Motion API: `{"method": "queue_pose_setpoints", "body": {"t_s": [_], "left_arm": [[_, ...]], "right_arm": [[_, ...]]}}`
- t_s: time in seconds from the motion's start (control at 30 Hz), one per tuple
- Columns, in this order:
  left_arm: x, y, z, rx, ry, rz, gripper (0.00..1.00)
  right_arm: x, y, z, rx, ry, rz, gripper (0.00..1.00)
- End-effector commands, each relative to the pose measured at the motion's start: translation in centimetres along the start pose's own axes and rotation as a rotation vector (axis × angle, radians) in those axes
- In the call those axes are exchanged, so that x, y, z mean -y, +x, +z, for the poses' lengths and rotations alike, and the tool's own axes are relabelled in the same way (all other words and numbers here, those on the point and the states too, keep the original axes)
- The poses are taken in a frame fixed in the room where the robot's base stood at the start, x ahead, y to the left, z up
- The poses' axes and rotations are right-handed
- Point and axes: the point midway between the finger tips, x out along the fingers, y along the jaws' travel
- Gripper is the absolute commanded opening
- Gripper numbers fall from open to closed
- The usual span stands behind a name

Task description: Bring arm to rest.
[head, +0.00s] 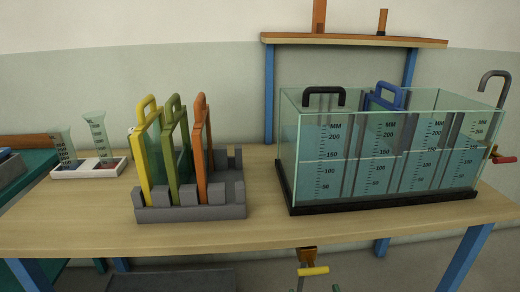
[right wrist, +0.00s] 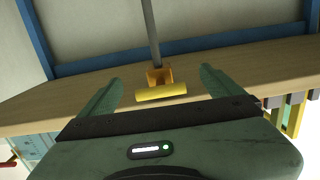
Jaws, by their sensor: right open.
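My right gripper (head: 318,283) is low at the bottom edge of the head view, below the front edge of the table; only its green fingertips show. In the right wrist view its two fingers (right wrist: 160,76) are apart. A yellow crossbar handle (right wrist: 161,92) on an orange bracket and grey rod appears in the gap between them; I cannot tell whether they touch it. The handle also shows in the head view (head: 314,271), under the table edge. Nothing is visibly clamped in the fingers. My left gripper is in neither view.
The wooden table (head: 265,236) carries a glass water tank (head: 400,193) with black-handled and blue-handled gates at right. A grey rack (head: 190,212) holds yellow, green and orange frames. A white tray (head: 85,173) with two measuring vessels stands at left. A shelf (head: 355,41) is behind.

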Motion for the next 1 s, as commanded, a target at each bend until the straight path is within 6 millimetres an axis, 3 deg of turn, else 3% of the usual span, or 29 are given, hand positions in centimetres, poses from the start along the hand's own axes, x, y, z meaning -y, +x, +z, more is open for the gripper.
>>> {"method": "queue_pose_setpoints", "body": {"t_s": [0.17,0.3,0.4,0.5,0.7,0.83,1.0], "left_arm": [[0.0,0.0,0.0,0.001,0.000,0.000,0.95],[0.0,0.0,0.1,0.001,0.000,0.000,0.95],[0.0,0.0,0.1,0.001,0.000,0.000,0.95],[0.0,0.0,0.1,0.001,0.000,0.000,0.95],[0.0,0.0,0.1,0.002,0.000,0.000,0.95],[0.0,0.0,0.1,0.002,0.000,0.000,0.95],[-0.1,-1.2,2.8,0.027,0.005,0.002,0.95]], "right_arm": [[0.8,-2.2,11.6,0.314,-0.022,-0.047,0.95],[0.7,-6.6,21.4,0.606,-0.046,-0.077,0.95],[0.2,-10.5,27.0,0.790,-0.064,-0.088,0.95],[-0.5,-14.2,31.1,0.941,-0.082,-0.093,0.95],[-2.0,-20.7,36.5,1.172,-0.113,-0.093,0.95],[-3.2,-24.9,39.0,1.307,-0.132,-0.088,0.95],[-3.4,-27.8,38.5,1.335,-0.135,-0.092,0.95]]}}
